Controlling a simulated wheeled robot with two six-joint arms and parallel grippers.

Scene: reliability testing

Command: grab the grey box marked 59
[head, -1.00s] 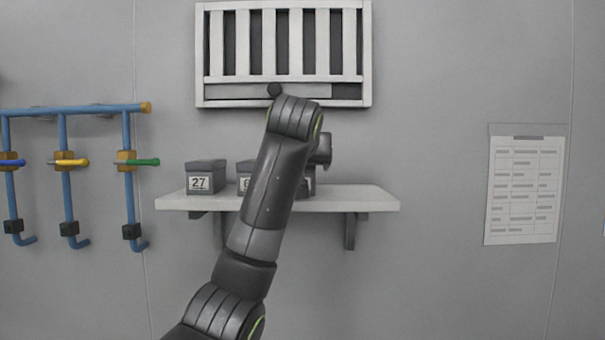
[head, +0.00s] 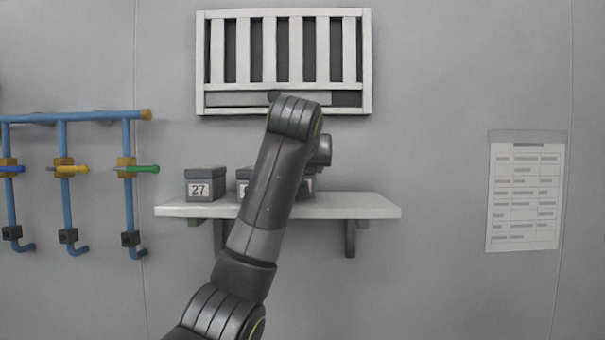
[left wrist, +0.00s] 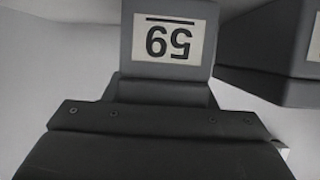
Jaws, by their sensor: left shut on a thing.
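The grey box marked 59 (left wrist: 168,40) is at the top middle of the left wrist view, its white label upside down. My left gripper (left wrist: 160,92) is shut on this box. In the head view, my left arm covers the gripper and most of the right end of the row of boxes. Only a dark sliver of a box (head: 308,184) shows right of the arm there, with no number readable.
A white shelf (head: 350,206) on the wall carries a grey box marked 27 (head: 205,185) and a partly hidden box (head: 243,180). A neighbouring box (left wrist: 270,50) is close on the right in the wrist view. A slatted vent (head: 367,60) hangs above; blue pipes (head: 66,200) are left.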

